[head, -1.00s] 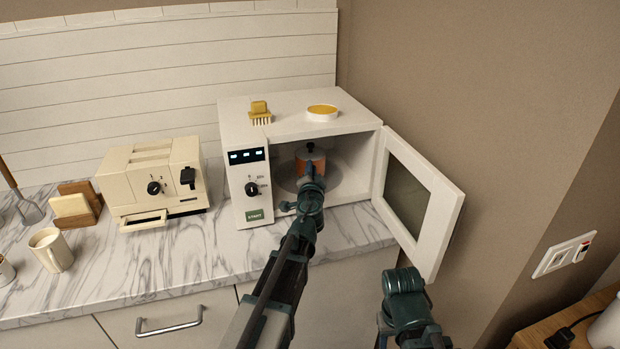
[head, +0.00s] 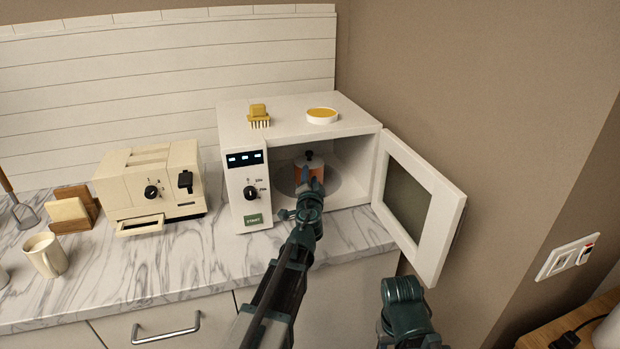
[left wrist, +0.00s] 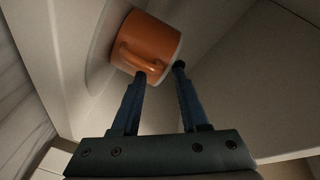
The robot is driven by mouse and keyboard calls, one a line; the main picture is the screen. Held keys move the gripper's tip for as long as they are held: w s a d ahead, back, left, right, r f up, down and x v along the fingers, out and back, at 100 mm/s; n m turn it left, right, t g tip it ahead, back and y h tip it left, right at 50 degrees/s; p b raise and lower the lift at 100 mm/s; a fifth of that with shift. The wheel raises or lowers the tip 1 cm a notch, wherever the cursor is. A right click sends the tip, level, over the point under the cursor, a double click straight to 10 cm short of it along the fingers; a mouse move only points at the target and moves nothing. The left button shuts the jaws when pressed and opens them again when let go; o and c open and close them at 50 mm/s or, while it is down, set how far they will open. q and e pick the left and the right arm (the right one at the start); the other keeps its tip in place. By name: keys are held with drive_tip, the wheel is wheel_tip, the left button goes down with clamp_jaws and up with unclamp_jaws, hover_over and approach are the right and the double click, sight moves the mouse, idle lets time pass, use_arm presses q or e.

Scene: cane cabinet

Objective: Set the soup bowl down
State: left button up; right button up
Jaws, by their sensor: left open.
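The orange soup bowl (head: 298,174) stands on the round turntable inside the open microwave (head: 300,110). A pale lid with a dark knob seems to top it. In the left wrist view the bowl (left wrist: 152,40) shows its looped handle facing my gripper. My left gripper (head: 313,181) reaches in through the microwave's front opening and hides part of the bowl. Its fingers (left wrist: 160,71) are apart, with the tips close to the bowl's handle and side; whether they touch it I cannot tell. My right arm shows at the bottom right of the head view, its fingers out of sight.
The microwave door (head: 430,215) stands wide open to the right. A brush (head: 259,117) and a round yellow-topped dish (head: 322,116) are on top. A toaster (head: 150,190) and a mug (head: 46,254) stand to the left on the marble counter. The counter before the toaster is clear.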

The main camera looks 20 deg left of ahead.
use_arm(q)
drive_tip(key=shift+r, duration=0.1)
drive_tip(key=shift+s, duration=0.15)
drive_tip(key=v, duration=1.1)
drive_tip(key=shift+s+d, duration=0.15)
drive_tip(key=shift+s, duration=0.2)
